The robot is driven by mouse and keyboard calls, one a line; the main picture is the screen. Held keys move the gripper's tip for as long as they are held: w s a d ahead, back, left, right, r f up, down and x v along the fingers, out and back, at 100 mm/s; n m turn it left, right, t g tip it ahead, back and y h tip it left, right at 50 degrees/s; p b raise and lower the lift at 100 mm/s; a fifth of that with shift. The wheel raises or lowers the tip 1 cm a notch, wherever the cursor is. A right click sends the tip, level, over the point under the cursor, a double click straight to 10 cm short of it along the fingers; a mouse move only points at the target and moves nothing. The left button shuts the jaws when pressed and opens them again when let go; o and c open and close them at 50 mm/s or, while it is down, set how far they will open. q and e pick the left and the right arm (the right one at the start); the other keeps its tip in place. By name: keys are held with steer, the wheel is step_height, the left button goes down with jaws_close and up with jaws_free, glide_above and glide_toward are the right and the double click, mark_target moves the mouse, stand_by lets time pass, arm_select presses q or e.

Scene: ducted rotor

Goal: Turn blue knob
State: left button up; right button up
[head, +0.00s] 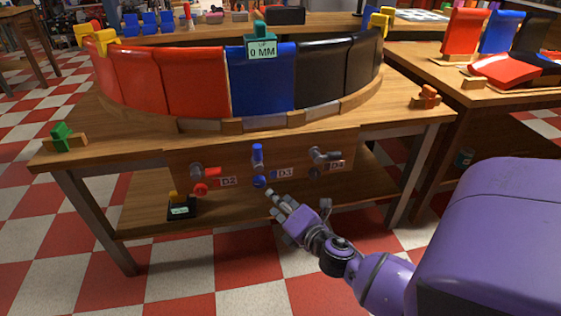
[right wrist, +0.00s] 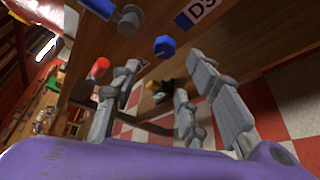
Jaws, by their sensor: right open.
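The round blue knob (head: 259,181) sits low on the front panel of the wooden table, below an upright blue lever (head: 257,152) and beside the D3 label (head: 284,174). The blue knob (right wrist: 165,46) also shows in the right wrist view, ahead of my fingers. My right gripper (head: 271,194) is just below and right of the knob in the head view. In the right wrist view its grey fingers (right wrist: 168,78) are spread and empty, with the knob apart from them. My left gripper is not in view.
A red knob (head: 200,189) is left of the blue one, by the D2 label (head: 228,181). A dark lever (head: 325,155) is to the right, by D4. A small display block (head: 181,208) stands on the lower shelf. Curved red, blue and black panels stand on the tabletop.

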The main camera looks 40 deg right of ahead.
steer(key=shift+s+a+r, duration=0.1)
steer(key=shift+s, duration=0.4)
steer(key=shift+o, duration=0.2)
steer(key=m+t+h+b, duration=0.45)
steer(key=m+b, duration=0.25)
steer(key=m, duration=1)
glide_toward(262, 184)
steer(key=w, duration=0.1)
steer(key=shift+y, duration=0.45)
steer(key=x, duration=0.2)
steer(key=b+x, duration=0.1)
steer(key=x, duration=0.4)
steer(key=shift+d+r+b, duration=0.25)
steer(key=shift+d+b, duration=0.05)
steer(key=shift+d, duration=0.05)
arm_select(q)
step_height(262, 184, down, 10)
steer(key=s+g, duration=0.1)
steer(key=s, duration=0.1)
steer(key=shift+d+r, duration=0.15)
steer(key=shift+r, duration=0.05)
arm_select(e)
steer(key=shift+w+d+r, duration=0.1)
steer(key=shift+w+r, duration=0.05)
steer(key=shift+w, duration=0.1)
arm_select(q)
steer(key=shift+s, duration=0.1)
